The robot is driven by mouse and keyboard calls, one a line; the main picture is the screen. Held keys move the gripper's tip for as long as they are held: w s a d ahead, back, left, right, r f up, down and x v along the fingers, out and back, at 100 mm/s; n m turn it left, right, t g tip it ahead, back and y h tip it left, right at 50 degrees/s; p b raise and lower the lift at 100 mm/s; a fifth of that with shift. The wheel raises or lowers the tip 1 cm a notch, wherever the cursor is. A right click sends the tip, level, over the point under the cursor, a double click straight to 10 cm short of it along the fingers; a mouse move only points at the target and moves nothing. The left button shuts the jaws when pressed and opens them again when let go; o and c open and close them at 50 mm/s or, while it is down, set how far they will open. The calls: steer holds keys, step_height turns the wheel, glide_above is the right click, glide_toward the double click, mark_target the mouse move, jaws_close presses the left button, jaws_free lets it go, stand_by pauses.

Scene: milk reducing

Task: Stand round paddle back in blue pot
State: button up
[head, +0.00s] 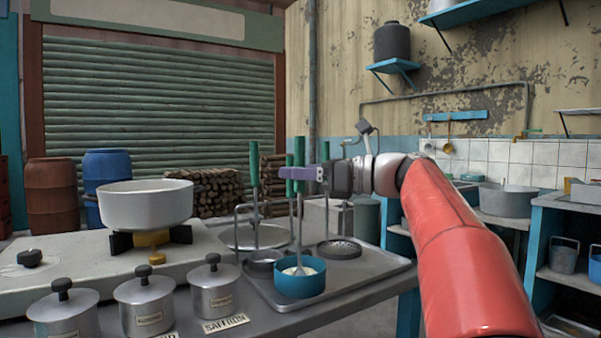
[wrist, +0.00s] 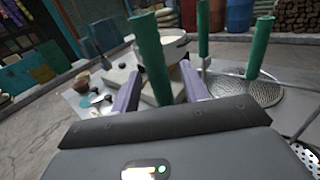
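The blue pot (head: 300,284) sits on the metal tray with pale contents. A thin metal shaft (head: 299,232) under a green handle (head: 299,158) runs down into it, nearly upright; its lower end is hidden, so I cannot tell its shape. My gripper (head: 308,173) has purple fingers level with the green handles above the pot. In the wrist view a green handle (wrist: 146,50) stands slightly tilted between the fingers, nearer the left one. A gap shows on the right, so the gripper looks open around it. The blue pot is not visible in the wrist view.
More green handles stand close by, one at left (head: 254,165) and one at right (head: 326,150). A wire rack (head: 238,215) and perforated disc (head: 339,249) are on the tray (head: 375,268). Lidded canisters (head: 145,300) stand in front, and a large pot (head: 146,207) sits on the stove.

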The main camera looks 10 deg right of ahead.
steer(key=v, duration=0.7)
steer(key=shift+s+d+p, duration=0.2)
steer(key=shift+d+p, duration=0.15)
steer(key=shift+d, duration=0.1)
steer(key=p+v, duration=0.4)
steer(key=v, duration=0.4)
steer(key=shift+s+d+p, duration=0.3)
stand_by(0.5)
